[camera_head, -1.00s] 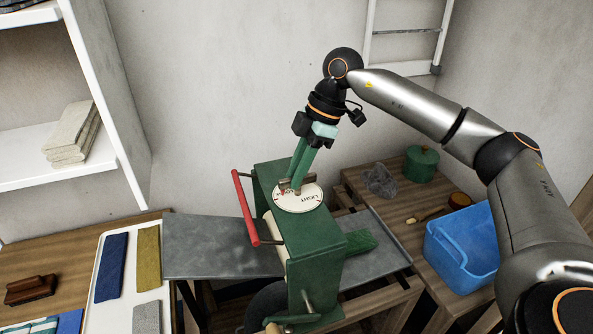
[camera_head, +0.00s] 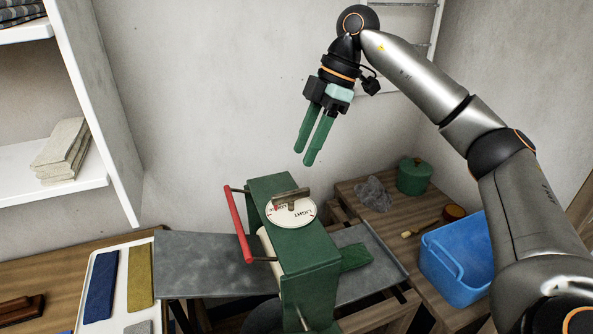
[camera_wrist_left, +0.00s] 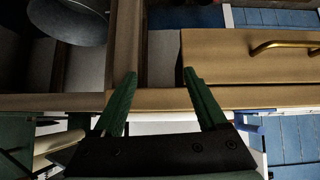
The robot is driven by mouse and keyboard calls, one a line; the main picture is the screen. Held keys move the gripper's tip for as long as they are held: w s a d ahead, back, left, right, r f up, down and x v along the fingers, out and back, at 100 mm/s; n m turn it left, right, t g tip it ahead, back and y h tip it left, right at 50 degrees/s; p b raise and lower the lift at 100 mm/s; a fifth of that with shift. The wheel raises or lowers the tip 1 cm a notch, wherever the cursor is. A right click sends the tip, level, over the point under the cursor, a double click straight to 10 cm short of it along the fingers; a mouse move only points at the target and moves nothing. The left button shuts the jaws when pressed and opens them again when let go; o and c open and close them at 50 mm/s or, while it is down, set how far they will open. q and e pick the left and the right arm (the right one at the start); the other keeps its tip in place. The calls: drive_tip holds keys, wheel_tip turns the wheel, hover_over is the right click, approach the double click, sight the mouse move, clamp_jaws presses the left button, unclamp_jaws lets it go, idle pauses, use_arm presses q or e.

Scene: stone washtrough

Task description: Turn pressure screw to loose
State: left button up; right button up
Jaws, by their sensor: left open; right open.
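The pressure screw (camera_head: 291,198) is a brownish bar handle on a white round dial (camera_head: 282,215) marked "LIGHT". It sits on top of the green press (camera_head: 305,250). A small red mark shows at the dial's left side. My right gripper (camera_head: 307,156) is open and empty, above the screw and apart from it, with its green fingers pointing down. My left gripper is not in the head view; in the left wrist view its green fingers (camera_wrist_left: 160,85) are spread with nothing between them.
A red bar handle (camera_head: 238,225) is on the press's left side, above a grey board (camera_head: 200,262). To the right are a blue tub (camera_head: 455,262), a green pot (camera_head: 414,176) and a grey cloth (camera_head: 373,194). A white tray (camera_head: 118,290) holds coloured cloths. A drawer with a brass handle (camera_wrist_left: 285,47) shows in the left wrist view.

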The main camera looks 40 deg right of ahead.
drive_tip(key=shift+v, duration=1.6)
